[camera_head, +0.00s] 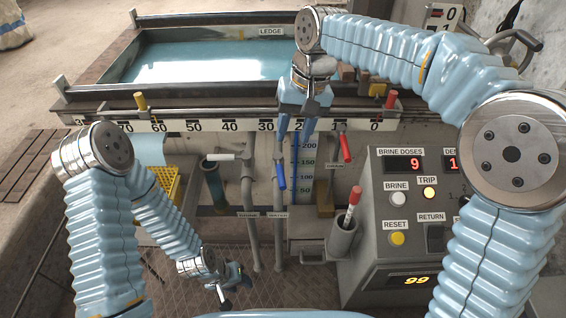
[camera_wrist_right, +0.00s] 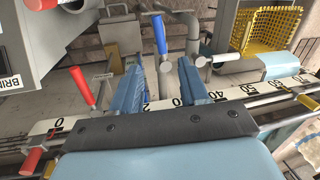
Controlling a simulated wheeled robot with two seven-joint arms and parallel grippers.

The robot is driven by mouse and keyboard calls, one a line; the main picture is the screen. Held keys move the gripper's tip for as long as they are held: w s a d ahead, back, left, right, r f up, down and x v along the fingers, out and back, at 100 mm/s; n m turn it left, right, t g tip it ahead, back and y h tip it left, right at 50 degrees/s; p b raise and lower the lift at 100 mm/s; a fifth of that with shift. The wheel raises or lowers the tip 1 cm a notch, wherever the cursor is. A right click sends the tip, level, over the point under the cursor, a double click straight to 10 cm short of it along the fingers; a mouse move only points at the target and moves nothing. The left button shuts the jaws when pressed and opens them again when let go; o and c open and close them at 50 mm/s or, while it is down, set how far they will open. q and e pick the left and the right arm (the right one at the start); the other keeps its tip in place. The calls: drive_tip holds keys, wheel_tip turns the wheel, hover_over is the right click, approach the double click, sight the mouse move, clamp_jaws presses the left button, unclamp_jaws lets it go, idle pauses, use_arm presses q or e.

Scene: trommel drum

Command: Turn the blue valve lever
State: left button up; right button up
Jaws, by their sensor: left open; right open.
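The blue valve lever (camera_head: 280,176) hangs on a pipe below the ruler, above the WATER label. In the right wrist view the blue lever (camera_wrist_right: 159,35) points up the picture, beyond the gap between my fingertips. My right gripper (camera_head: 295,138) is open and empty, in front of the ruler and just above the lever in the head view. Its two blue fingers (camera_wrist_right: 161,78) stand apart, with no visible contact with the lever. My left gripper (camera_head: 232,292) is open and low over the floor plate, far from the lever.
A white lever (camera_head: 222,156) is left of the blue one, and a red lever (camera_head: 346,148) is right of it at the drain. A control box (camera_head: 398,220) stands at right, beside a grey tube (camera_head: 342,238) holding a red-capped marker. A water tank (camera_head: 200,58) lies behind the ruler.

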sight(282, 174)
drive_tip(key=f, duration=0.4)
drive_tip(key=a+f+b, duration=0.1)
drive_tip(key=f, duration=0.3)
drive_tip(key=a+f+b, duration=0.1)
drive_tip(key=f, duration=0.3)
drive_tip(key=shift+s+a, duration=0.15)
drive_tip(key=shift+a, duration=0.05)
clamp_jaws()
